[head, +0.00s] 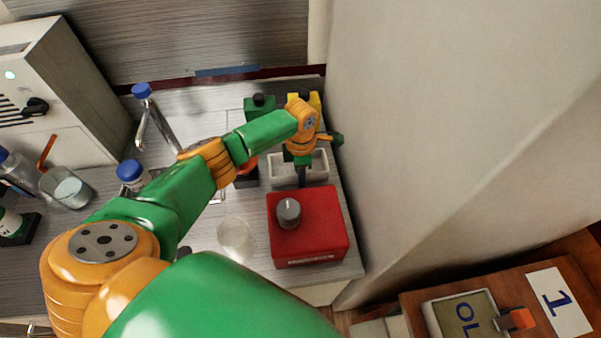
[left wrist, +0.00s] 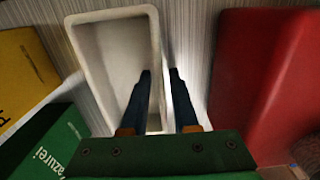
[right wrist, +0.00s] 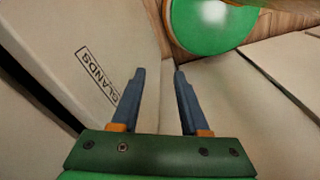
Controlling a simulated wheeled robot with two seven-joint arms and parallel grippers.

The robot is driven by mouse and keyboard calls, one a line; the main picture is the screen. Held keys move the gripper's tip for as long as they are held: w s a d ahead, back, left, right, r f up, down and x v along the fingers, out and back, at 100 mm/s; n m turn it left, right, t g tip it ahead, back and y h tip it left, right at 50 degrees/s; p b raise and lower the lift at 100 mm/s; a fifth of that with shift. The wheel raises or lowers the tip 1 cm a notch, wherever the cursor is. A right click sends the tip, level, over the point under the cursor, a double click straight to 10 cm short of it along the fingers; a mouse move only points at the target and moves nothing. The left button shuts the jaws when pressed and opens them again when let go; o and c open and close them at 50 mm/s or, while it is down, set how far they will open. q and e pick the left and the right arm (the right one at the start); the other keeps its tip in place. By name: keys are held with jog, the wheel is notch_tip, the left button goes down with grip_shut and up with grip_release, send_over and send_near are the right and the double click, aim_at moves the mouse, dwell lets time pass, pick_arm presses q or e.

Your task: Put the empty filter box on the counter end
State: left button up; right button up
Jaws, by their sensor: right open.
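The filter box is a white, open-topped box (head: 318,172) on the counter (head: 205,243), behind the red box. It looks empty in the left wrist view (left wrist: 105,60). My left gripper (head: 303,180) reaches down at it. In the left wrist view the fingers (left wrist: 161,72) stand on either side of the box's right wall, one inside and one outside. I cannot tell whether both fingers touch the wall. My right gripper (right wrist: 158,70) is open and empty, away from the counter.
A red box (head: 325,225) with a grey knob stands close in front. Green (head: 260,103) and yellow (head: 313,99) boxes stand behind. A clear glass (head: 235,238) is to the left. A tall pale panel (head: 440,120) bounds the counter on the right.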

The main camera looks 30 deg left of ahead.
pick_arm(q)
jog(key=shift+o, duration=0.2)
notch_tip(320, 180, up, 12)
jog(key=shift+r, duration=0.25)
jog(key=shift+f, duration=0.1)
dwell(0.3)
